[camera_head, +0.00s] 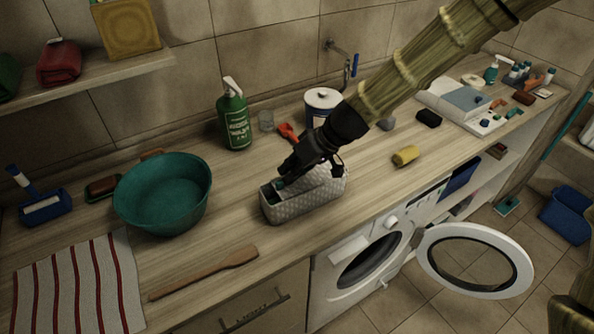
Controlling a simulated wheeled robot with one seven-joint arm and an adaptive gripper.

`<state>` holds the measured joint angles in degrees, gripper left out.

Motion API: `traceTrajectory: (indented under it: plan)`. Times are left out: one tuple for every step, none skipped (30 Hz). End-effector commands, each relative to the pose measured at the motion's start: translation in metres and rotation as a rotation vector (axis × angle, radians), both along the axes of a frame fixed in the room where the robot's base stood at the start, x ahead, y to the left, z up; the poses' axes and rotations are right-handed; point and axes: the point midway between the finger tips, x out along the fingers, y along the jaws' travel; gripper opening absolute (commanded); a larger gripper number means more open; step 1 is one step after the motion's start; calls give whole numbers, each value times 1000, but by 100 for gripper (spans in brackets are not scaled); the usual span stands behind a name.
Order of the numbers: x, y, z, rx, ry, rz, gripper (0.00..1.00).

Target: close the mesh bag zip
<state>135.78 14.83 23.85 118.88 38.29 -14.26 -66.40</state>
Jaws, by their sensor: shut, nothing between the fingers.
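The mesh bag (307,205) is a grey-white, quilted-looking oblong on the wooden counter, near its front edge above the washing machine. Its top shows a dark opening toward the left end. My gripper (284,178) is black and sits right over the left part of the bag's top, with its fingers shut and nothing held. A small dark green bit shows by the fingertips at the bag's left end; I cannot tell if it is the zip pull. Whether the fingers touch the bag is unclear. My gripper hides part of the bag's top and zip line.
A teal basin (163,194) stands left of the bag, and a wooden paddle (205,273) lies in front. A yellow sponge (406,156) lies right. The washing machine door (474,262) hangs open below.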

Motion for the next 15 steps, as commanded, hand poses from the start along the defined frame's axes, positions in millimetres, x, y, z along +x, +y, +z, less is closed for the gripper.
traceTrajectory:
  plan:
    - [-6,10,-4,0,-2,3,0]
    - [-9,15,-3,0,0,2,0]
    - [-12,21,-3,0,0,2,0]
    - [-14,25,-2,-1,-1,3,0]
    - [-15,28,-2,0,-2,2,0]
    - [-17,31,-1,0,-1,1,0]
    - [-18,32,-1,0,-1,1,0]
    - [-18,33,0,0,-1,1,0]
    - [-19,34,0,0,-1,1,0]
    - [-19,35,0,0,-1,1,0]
    - [-19,35,0,0,-1,1,0]
    - [-19,35,1,0,-1,2,0]
    - [-19,35,1,0,-1,2,0]
    - [-19,35,1,0,-1,2,0]
    - [-19,35,0,0,-1,2,0]
